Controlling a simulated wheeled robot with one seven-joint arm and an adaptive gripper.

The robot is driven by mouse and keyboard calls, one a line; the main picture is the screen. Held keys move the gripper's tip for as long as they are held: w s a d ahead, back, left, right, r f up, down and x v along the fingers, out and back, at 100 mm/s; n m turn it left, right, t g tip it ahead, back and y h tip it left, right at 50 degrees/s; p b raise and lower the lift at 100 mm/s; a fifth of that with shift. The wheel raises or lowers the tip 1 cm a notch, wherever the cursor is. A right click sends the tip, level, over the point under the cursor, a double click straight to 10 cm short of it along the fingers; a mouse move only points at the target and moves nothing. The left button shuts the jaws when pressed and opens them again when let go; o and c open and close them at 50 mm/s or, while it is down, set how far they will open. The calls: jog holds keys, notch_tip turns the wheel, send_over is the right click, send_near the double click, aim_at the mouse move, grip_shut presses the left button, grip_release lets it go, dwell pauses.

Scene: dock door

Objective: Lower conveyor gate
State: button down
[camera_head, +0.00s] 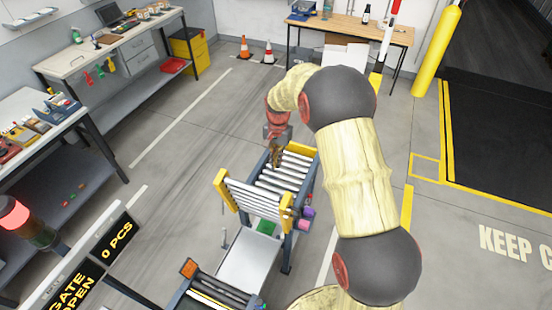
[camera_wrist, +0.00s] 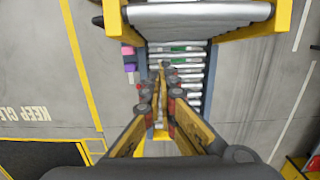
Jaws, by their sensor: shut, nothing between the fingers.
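The conveyor gate (camera_head: 252,200) is a roller section between yellow side plates. It stands tilted up between two stretches of the conveyor. In the wrist view the gate (camera_wrist: 200,13) crosses the top edge, with its rollers and yellow sides close to the camera. My gripper (camera_head: 277,160) is beyond the gate, above the far conveyor's rollers (camera_head: 288,178). Its fingers (camera_wrist: 160,72) are together and empty, apart from the gate. I cannot tell how high the fingertips are above the rollers. A sign (camera_head: 90,275) reads "GATE OPEN" and "0 PCS".
A near conveyor (camera_head: 215,292) has an orange box-like part at its corner. Purple (camera_head: 308,212) and pink items sit beside the far conveyor's right side. Workbenches line the left, and a wooden table (camera_head: 350,30) stands at the back. Open floor lies left of the conveyor.

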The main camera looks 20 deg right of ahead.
jog(key=s+a+f+p, duration=0.2)
jog(key=s+a+f, duration=0.1)
jog(key=f, duration=0.3)
jog(key=shift+f, duration=0.3)
jog(key=shift+a, duration=0.15)
